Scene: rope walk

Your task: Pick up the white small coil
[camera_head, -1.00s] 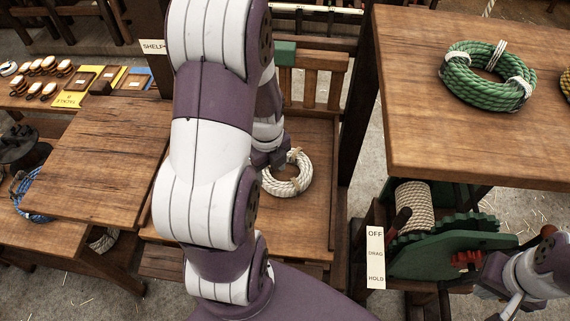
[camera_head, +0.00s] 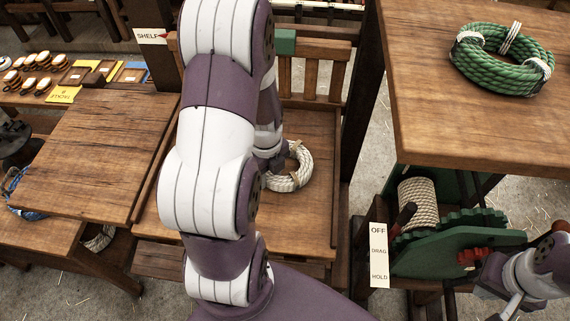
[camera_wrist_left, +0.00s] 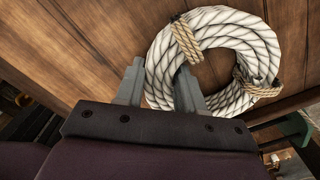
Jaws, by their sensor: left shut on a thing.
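The white small coil (camera_head: 294,176) is a ring of pale rope with tan bindings, on or just above the wooden seat of the bench; I cannot tell if it touches the wood. In the left wrist view the coil (camera_wrist_left: 240,38) fills the upper middle. My left gripper (camera_wrist_left: 160,88) is shut on the coil's near-left side, one finger outside the ring and one in its hole. In the head view my left arm hides this gripper and part of the coil. My right gripper (camera_head: 507,300) is at the lower right edge, away from the coil; its jaws are unclear.
A table (camera_head: 440,130) at right holds a green coil (camera_head: 503,58). Below it stands a green winch (camera_head: 450,252) with a rope drum, beside an OFF/DRAG/HOLD sign (camera_head: 379,255). A wooden tabletop (camera_head: 100,150) lies left of the bench seat (camera_head: 318,130). The slatted backrest (camera_head: 310,75) stands behind.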

